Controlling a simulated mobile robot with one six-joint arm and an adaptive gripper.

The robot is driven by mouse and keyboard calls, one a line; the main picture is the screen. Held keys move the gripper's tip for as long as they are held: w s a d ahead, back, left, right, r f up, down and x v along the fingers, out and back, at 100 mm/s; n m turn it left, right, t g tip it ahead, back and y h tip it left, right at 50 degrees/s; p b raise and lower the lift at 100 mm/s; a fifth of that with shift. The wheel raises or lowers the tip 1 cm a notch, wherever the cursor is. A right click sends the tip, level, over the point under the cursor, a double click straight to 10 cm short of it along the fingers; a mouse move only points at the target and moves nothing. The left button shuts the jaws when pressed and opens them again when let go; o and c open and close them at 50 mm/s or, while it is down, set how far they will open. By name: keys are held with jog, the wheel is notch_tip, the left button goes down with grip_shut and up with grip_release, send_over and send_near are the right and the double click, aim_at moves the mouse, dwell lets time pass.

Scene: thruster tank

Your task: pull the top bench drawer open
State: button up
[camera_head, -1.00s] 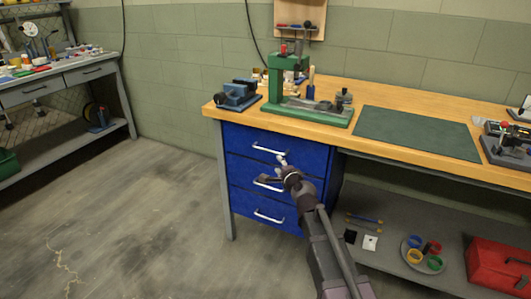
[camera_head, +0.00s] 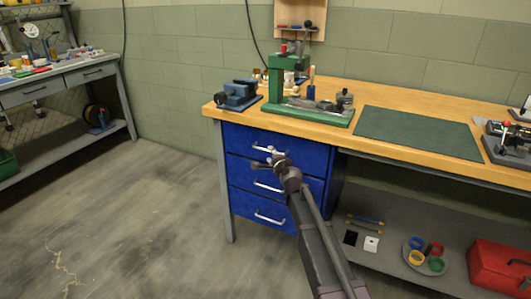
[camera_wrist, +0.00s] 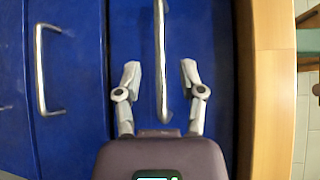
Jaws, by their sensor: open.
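The blue bench cabinet has three drawers, all looking flush and shut. The top drawer (camera_head: 240,139) sits just under the wooden bench top; it also shows in the wrist view (camera_wrist: 217,95). Its silver bar handle (camera_wrist: 160,45) runs between the fingers of my gripper (camera_wrist: 160,75), one finger on each side with a visible gap. My gripper is open, and in the head view my gripper (camera_head: 271,157) is right in front of that handle and partly hides it. How deep the fingertips reach around the bar is unclear.
The middle drawer handle (camera_wrist: 41,70) lies to the left in the wrist view. The bench top (camera_head: 335,88) overhangs the drawers and carries a blue vise (camera_head: 238,95) and a green press (camera_head: 285,80). A red toolbox (camera_head: 498,265) is on the lower shelf. The floor to the left is clear.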

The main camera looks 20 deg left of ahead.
aim_at(267, 150)
jog(key=shift+x, duration=2.3)
